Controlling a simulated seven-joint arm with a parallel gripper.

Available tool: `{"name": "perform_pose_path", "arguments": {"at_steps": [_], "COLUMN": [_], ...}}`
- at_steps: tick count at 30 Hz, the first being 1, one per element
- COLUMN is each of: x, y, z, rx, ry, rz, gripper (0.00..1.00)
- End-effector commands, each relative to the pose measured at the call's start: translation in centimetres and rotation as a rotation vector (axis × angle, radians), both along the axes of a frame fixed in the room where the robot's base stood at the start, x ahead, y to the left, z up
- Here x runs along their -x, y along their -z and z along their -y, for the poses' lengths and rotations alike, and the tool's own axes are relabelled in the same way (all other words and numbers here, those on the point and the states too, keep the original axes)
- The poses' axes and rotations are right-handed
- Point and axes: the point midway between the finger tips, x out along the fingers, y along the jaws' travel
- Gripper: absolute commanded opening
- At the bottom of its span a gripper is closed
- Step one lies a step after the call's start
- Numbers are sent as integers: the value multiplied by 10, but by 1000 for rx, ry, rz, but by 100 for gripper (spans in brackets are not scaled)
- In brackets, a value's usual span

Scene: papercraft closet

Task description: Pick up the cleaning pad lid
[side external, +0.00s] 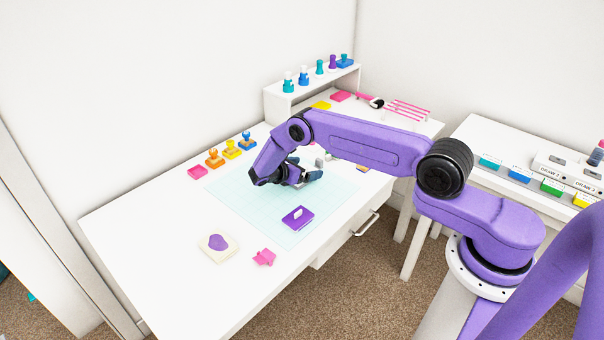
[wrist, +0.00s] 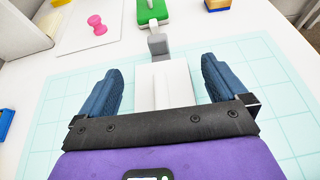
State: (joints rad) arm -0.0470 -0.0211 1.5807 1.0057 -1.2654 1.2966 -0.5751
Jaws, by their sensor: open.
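A white rectangular block (wrist: 178,84), which looks like the cleaning pad with its lid, lies on the pale mat between my fingers in the wrist view. I cannot make out a seam between lid and pad. A small grey block (wrist: 157,45) is at its far end. My gripper (wrist: 161,70) is open, with one blue finger on each side of the white block and visible gaps beside it. The near end of the block is hidden by my gripper body. In the side view my gripper (side external: 308,177) is low over the mat and mostly hides the block.
The pale cutting mat (wrist: 55,110) covers the desk's middle. A purple pad (side external: 305,222) lies nearer the front edge.

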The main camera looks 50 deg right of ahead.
Motion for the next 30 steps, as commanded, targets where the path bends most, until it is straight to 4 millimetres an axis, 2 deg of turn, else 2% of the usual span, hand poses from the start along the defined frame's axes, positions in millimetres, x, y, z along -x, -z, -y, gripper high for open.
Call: {"name": "perform_pose_path", "arguments": {"at_steps": [2, 6, 7, 8, 20, 25, 30], "x": [0, 0, 0, 0, 0, -1, 2], "y": [0, 0, 0, 0, -3, -15, -36], "z": [0, 0, 0, 0, 0, 0, -1], "rx": [0, 0, 0, 0, 0, 0, 0], "ry": [0, 0, 0, 0, 0, 0, 0], "rz": [0, 0, 0, 0, 0, 1, 0], "gripper": [99, 53, 44, 40, 40, 40, 40]}}
